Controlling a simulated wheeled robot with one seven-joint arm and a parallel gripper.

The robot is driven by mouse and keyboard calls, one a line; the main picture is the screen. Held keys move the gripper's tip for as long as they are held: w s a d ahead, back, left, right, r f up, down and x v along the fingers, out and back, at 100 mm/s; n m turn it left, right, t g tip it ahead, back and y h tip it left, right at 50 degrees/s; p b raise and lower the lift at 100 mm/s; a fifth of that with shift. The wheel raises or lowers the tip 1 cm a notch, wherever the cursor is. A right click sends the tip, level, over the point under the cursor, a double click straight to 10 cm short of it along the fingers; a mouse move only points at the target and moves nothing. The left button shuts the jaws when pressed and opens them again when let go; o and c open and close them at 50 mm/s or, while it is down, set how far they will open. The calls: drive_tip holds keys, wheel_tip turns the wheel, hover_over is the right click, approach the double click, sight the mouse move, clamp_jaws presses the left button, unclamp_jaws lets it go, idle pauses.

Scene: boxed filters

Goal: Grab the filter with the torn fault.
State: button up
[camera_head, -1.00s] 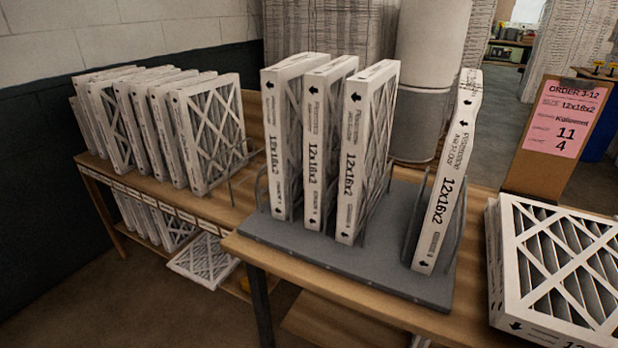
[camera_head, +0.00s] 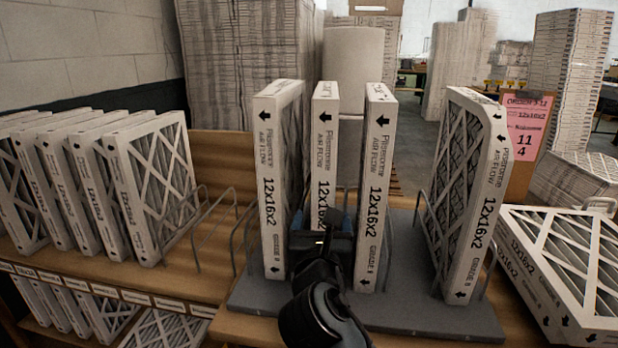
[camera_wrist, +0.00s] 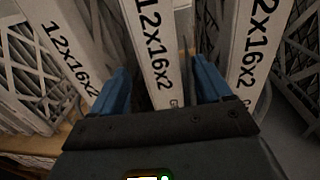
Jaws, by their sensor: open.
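Several white cardboard-framed filters marked 12x16x2 stand upright in a grey rack (camera_head: 400,310): a left one (camera_head: 270,190), a middle one (camera_head: 325,135), a third (camera_head: 376,170), then, past a gap, a right one (camera_head: 478,210) with a bent upper corner. My gripper (camera_head: 322,222) is open at the lower front of the middle filter. In the wrist view its blue fingers (camera_wrist: 161,80) stand either side of the middle filter's edge (camera_wrist: 155,45), with slight gaps showing. My gripper hides that filter's lower part. The filters' faces are mostly hidden, and I cannot make out a tear.
The left filter (camera_wrist: 60,50) and third filter (camera_wrist: 255,50) stand close outside the fingers. A shelf (camera_head: 215,270) with more filters is at left. A filter stack (camera_head: 575,260) lies at right, near a pink order card (camera_head: 527,125).

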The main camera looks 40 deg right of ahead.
drive_tip(key=x, duration=0.6)
drive_tip(key=shift+w+d+r, duration=0.25)
drive_tip(key=shift+r, duration=0.1)
drive_tip(key=shift+w+d+f, duration=0.1)
drive_tip(key=shift+w+d, duration=0.3)
drive_tip(key=shift+d, duration=0.05)
drive_tip(key=shift+c, duration=0.3)
drive_tip(key=c, duration=1.1)
